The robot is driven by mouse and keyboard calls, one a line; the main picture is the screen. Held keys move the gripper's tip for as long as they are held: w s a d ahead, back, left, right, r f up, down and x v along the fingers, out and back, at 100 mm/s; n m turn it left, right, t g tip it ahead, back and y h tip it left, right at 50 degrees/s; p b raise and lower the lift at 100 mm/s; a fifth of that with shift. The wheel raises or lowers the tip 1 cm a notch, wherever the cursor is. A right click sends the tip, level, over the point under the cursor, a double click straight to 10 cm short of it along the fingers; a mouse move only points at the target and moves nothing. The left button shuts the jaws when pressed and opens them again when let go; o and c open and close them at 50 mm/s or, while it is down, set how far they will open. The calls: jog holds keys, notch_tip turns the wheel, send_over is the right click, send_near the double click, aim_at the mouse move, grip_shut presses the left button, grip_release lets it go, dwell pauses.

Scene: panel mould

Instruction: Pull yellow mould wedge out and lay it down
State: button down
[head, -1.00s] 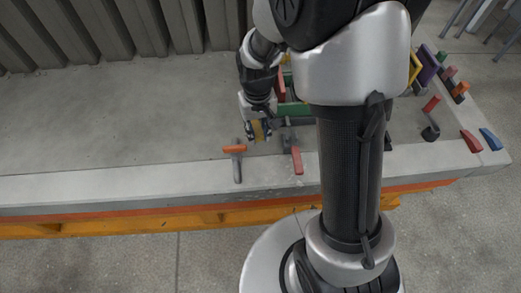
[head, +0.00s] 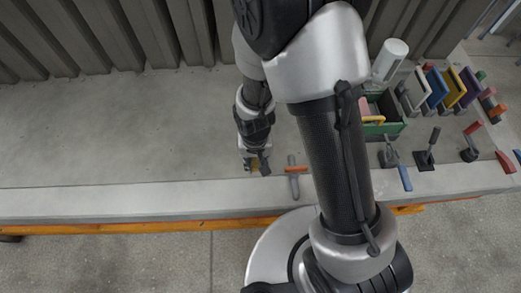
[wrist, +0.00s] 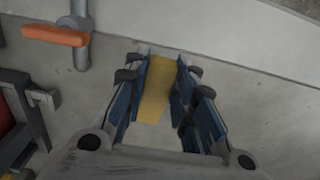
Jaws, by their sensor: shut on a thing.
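My gripper (head: 258,166) is shut on the yellow mould wedge (wrist: 154,90). In the wrist view the wedge sits between the two blue-faced fingers, its sides against them. In the head view only a small yellow bit of it (head: 254,163) shows between the fingers. The gripper points down over the concrete slab, near its front edge and left of an orange-handled tool. I cannot tell whether the wedge touches the slab or hangs just above it.
The orange-handled tool (head: 294,170) lies just right of my gripper. Further right are a green crate (head: 388,128), several lever clamps (head: 426,158) and a rack of coloured panels (head: 452,88). The slab (head: 110,130) is clear to the left. A corrugated wall (head: 120,35) stands behind.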

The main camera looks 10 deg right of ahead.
aim_at(257, 177)
jog(key=shift+f+b, duration=3.2)
jog(key=shift+f, duration=1.05)
jog(key=c, duration=1.2)
grip_release()
jog(key=shift+c, duration=0.2)
jog(key=shift+r, duration=0.15)
